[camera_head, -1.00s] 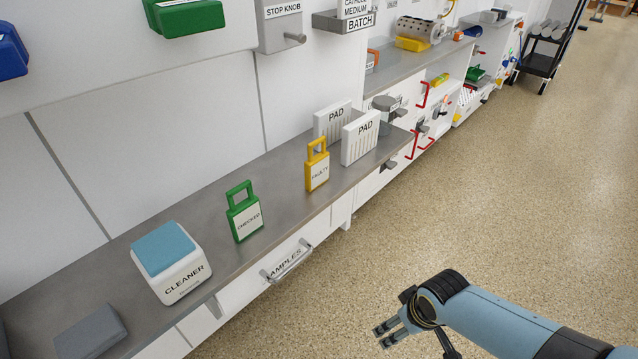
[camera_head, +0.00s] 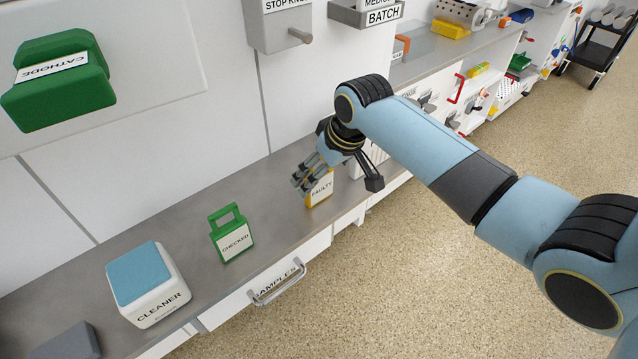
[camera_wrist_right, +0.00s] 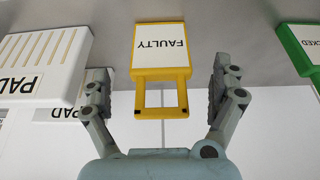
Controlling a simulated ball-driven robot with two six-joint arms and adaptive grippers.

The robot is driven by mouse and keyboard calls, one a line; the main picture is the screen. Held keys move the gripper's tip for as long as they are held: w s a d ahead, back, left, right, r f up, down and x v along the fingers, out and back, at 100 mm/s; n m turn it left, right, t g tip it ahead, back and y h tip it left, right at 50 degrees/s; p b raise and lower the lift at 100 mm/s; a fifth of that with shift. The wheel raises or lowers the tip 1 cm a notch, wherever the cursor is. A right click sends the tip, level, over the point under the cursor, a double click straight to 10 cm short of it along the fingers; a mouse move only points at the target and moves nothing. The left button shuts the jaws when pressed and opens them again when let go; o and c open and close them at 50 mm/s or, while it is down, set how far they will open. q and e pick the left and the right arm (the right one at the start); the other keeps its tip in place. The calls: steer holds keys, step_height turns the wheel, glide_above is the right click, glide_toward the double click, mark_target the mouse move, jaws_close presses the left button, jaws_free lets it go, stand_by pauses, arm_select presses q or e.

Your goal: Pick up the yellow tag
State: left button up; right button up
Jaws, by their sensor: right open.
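The yellow tag (camera_head: 319,190), labelled FAULTY, stands on the grey counter, its handle hidden by my right gripper in the head view. My right gripper (camera_head: 307,178) is open at the tag's upper part. In the right wrist view the yellow tag (camera_wrist_right: 161,72) lies ahead with its handle between the open fingers of my right gripper (camera_wrist_right: 160,98). There is a gap on each side, and I see no finger touching it. My left gripper is not in view.
A green CHECKED tag (camera_head: 232,236) stands to the left on the counter (camera_head: 190,222), with a CLEANER box (camera_head: 150,286) beyond it. White PAD blocks, one clear in the wrist view (camera_wrist_right: 40,62), stand close on the other side. A drawer handle (camera_head: 278,284) juts from the front.

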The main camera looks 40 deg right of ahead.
mark_target(324, 189)
steer(key=x, duration=0.3)
steer(key=shift+w+f, duration=0.15)
steer(key=shift+c, duration=0.4)
steer(key=c, duration=1.2)
